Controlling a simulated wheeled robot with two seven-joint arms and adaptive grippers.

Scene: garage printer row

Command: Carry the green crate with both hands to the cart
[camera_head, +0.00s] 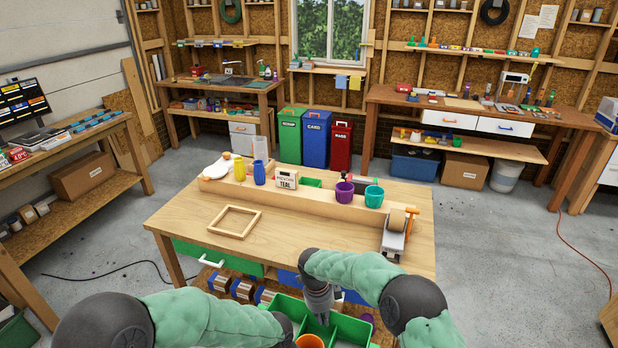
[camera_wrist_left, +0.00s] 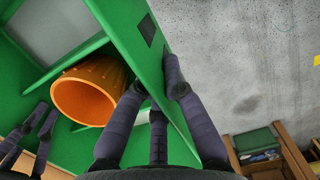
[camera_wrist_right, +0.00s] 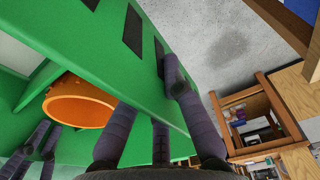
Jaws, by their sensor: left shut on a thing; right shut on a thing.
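The green crate (camera_head: 347,326) is low in the head view, close to my body and in front of the workbench; its lower part is cut off. It has dividers, and an orange cup (camera_head: 310,341) sits in one compartment. My right gripper (camera_head: 322,316) is shut on one crate wall. In the right wrist view its fingers (camera_wrist_right: 150,92) straddle the green wall. My left gripper's fingers (camera_wrist_left: 156,90) straddle the opposite wall in the left wrist view; in the head view they are hidden. I cannot make out the cart in any view.
Grey floor (camera_head: 510,270) is open at right, crossed by an orange cable. A shelving bench (camera_head: 70,210) stands at left.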

